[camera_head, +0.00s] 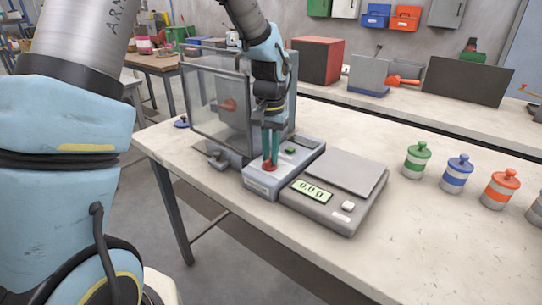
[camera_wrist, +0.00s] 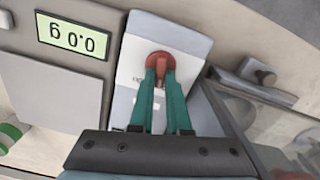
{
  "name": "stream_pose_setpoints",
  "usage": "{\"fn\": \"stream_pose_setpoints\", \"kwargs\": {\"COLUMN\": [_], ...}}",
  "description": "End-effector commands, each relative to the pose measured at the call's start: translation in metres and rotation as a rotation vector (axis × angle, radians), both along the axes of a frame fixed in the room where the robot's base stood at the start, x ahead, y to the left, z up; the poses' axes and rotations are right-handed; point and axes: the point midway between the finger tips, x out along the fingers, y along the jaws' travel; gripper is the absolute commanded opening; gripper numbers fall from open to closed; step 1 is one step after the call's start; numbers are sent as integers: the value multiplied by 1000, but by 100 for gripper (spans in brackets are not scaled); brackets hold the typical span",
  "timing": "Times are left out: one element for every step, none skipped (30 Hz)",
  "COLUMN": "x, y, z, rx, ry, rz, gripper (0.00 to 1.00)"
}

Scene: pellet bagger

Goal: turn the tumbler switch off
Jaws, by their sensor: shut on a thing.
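The tumbler switch is a small red knob (camera_head: 269,168) on the front part of a light grey box (camera_head: 263,184) on the workbench. In the wrist view the red knob (camera_wrist: 158,58) sits on the pale panel of that box. My gripper (camera_head: 271,157) points down onto it. Its two green fingers (camera_wrist: 161,74) are closed around the knob and cover its lower part in the wrist view. Which way the switch is set cannot be told.
A scale (camera_head: 337,186) with a lit display stands right of the box. A clear-walled enclosure (camera_head: 216,107) stands behind and left of it, close to my arm. Several lidded jars, one green (camera_head: 415,161), stand farther right. The bench front right is clear.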

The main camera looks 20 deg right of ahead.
Motion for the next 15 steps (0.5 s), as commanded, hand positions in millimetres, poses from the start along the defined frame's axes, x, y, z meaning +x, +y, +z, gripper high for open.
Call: {"fn": "stream_pose_setpoints", "kwargs": {"x": [0,0,1,0,0,1,1,1,1,1,1,1,1,1,1], "y": [-1,-1,0,0,0,0,0,0,0,0,0,1,1,1,1], "z": [0,0,0,0,0,0,0,0,0,0,0,0,0,0,0], "rx": [-1,-1,-1,-1,-1,-1,-1,-1,-1,-1,-1,-1,-1,-1,-1], "ry": [-2,-2,-1,-1,-1,-1,-2,-2,-1,-1,-1,-1,-1,-1,-1], "rz": [35,58,87,108,126,151,167,184,203,216,229,243,252,261,271], "gripper": [0,0,0,0,0,0,0,0,0,0,0,0,0,0,0]}}
